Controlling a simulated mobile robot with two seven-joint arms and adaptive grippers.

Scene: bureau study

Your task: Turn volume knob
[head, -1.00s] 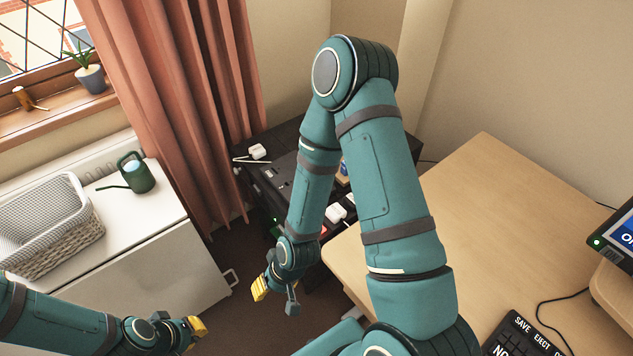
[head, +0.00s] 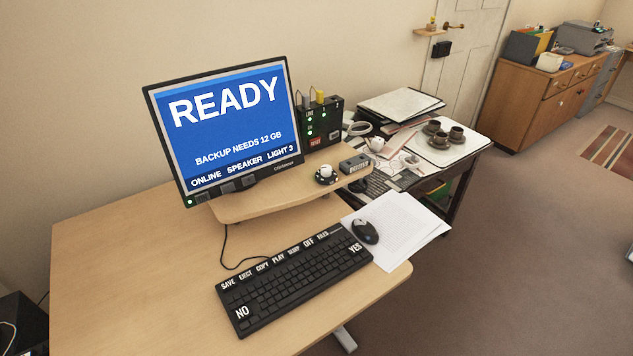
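A small round black piece with a white top (head: 326,174) sits on the monitor riser (head: 290,191); it may be the volume knob, but it is too small to be sure. A small grey box (head: 354,164) stands to its right on the riser. The monitor (head: 224,125) stands on the riser's left part and reads READY, BACKUP NEEDS 12 GB, ONLINE, SPEAKER, LIGHT 3. Neither of my grippers is in the current view.
A black labelled keyboard (head: 293,283) lies on the desk (head: 130,268). A mouse (head: 365,232) rests on papers (head: 408,228) at the right. A black box with green lights (head: 321,122) stands behind the riser. A side table with cups (head: 456,134) is beyond.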

